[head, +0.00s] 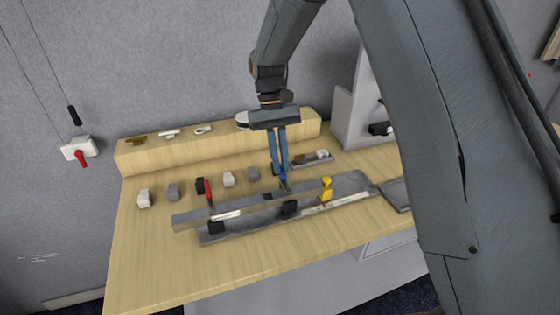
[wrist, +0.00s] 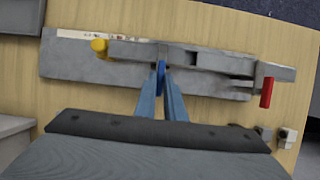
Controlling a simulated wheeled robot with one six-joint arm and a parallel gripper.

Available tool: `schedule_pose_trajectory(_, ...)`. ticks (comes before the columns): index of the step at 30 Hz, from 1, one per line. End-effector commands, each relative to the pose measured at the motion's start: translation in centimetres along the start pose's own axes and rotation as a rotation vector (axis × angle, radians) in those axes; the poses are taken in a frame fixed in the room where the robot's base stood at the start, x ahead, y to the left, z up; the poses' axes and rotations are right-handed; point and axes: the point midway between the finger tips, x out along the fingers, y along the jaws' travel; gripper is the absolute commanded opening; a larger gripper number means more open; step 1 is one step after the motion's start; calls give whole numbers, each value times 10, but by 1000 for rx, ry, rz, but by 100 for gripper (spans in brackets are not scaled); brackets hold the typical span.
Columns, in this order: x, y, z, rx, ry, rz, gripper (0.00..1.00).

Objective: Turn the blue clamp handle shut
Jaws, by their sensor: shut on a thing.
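The blue clamp handle (head: 283,186) stands at the middle of a long grey metal fixture on the wooden table. My gripper (head: 284,176) reaches down from above, its two long blue fingers closed on the handle. In the wrist view the blue handle (wrist: 160,72) shows as a narrow upright piece between the fingertips (wrist: 161,82), beside the grey bar (wrist: 205,52). The fingers cover part of the handle, and its exact angle is hard to tell.
A yellow handle (head: 326,190) stands to the right on the fixture and a red handle (head: 208,190) to the left. Several small grey and white blocks (head: 228,179) sit behind. A raised wooden shelf (head: 160,155) runs along the back. The front left tabletop (head: 150,265) is clear.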

Motion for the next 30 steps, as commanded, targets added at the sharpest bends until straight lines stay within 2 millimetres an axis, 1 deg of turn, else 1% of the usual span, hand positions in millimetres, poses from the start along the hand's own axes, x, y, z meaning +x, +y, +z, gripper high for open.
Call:
schedule_pose_trajectory(9,-2,0,0,3,3,-1,0)
schedule_pose_trajectory(10,-2,0,0,3,3,-1,13)
schedule_pose_trajectory(12,-2,0,0,2,3,-1,24)
schedule_pose_trajectory(13,-1,0,0,2,3,-1,28)
schedule_pose_trajectory(23,-3,0,0,1,2,0,28)
schedule_pose_trajectory(26,-12,0,-2,1,5,0,28)
schedule_pose_trajectory(30,-34,0,-2,1,6,0,28)
